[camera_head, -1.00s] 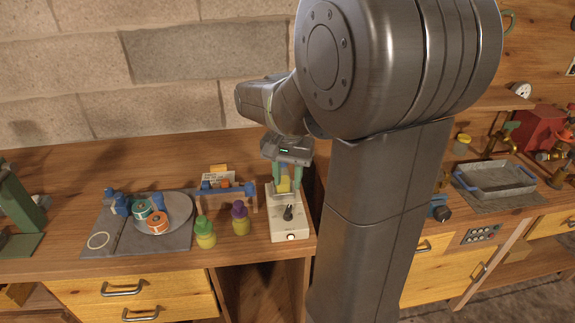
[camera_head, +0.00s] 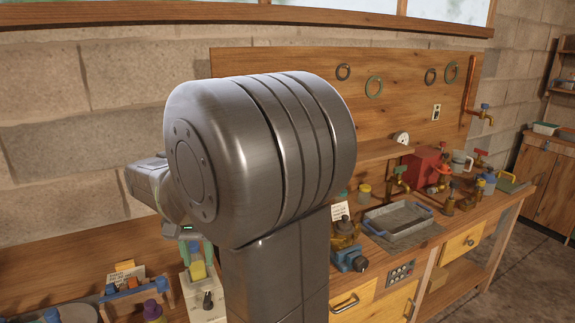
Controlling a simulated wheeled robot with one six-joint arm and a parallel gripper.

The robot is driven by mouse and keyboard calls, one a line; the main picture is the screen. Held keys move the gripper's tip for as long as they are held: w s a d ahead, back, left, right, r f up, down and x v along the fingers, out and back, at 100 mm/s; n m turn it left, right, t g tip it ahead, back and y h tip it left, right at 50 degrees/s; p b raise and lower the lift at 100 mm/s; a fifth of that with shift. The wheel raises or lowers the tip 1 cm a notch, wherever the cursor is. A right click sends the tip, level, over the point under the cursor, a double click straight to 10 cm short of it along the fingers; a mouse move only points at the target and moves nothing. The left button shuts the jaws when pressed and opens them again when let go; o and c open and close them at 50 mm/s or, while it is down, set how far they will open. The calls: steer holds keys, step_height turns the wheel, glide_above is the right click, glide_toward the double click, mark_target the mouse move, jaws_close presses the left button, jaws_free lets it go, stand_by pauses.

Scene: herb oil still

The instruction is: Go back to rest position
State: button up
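My gripper (camera_head: 196,254) is at the lower left, just below my large grey arm joint. Its green fingers stand apart, over a small white device (camera_head: 202,300) with a black knob. A yellow piece (camera_head: 198,270) shows between or just below the fingers. I cannot tell whether the fingers touch it. My arm hides the bench right behind and beside the gripper.
A purple-capped bottle (camera_head: 153,310) and a blue rack (camera_head: 133,290) stand left of the device. On the right are a grey tray (camera_head: 398,217), a blue-and-brass fitting (camera_head: 349,257) and a red box (camera_head: 421,166). A wooden backboard (camera_head: 400,110) rises behind.

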mark_target(206, 299)
step_height(206, 299, down, 12)
steer(key=shift+f, duration=0.4)
steer(key=shift+n, duration=0.4)
